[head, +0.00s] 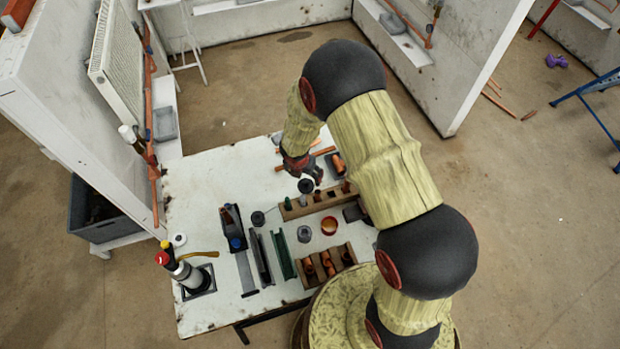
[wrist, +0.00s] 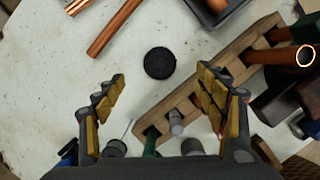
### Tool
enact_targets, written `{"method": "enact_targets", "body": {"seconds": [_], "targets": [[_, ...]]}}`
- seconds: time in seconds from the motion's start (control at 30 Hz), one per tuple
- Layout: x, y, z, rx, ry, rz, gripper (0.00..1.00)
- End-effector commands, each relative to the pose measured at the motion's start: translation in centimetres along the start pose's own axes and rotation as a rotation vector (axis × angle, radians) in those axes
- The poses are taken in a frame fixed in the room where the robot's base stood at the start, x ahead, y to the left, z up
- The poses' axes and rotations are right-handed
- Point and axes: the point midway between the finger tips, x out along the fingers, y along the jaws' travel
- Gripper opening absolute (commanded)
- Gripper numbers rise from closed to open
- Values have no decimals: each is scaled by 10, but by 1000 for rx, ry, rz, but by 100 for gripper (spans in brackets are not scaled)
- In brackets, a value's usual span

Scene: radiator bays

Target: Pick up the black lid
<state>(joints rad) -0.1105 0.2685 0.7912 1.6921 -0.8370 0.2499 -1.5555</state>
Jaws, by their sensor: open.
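The black lid (wrist: 160,62) is a round, dark, ridged disc lying flat on the white tabletop. In the wrist view it sits just beyond the fingertips, roughly centred between them. In the head view the lid (head: 306,186) shows as a small dark disc on the far side of the wooden rack. My gripper (wrist: 161,82) is open and empty, its two yellow-padded fingers spread wide and apart from the lid. In the head view my gripper (head: 313,174) hangs over the table close to the lid, partly hidden by my arm.
The wooden rack (wrist: 188,108) runs close to the right finger. Copper pipes (wrist: 115,28) lie beyond the lid to the left, and a grey tray (wrist: 215,22) beyond to the right. Bottles (head: 180,270) stand at the table's left. Bare tabletop lies left of the lid.

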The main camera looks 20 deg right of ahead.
Motion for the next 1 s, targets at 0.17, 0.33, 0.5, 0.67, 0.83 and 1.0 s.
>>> {"method": "enact_targets", "body": {"seconds": [0.17,0.33,0.5,0.67,0.83,1.0], "targets": [[18,0,-11,-87,16,1,71],[35,0,-12,-89,17,1,71],[45,1,-10,-87,16,2,71],[60,2,-8,-87,16,1,71],[84,3,-6,-86,17,1,71],[95,4,-5,-86,16,1,71]]}}
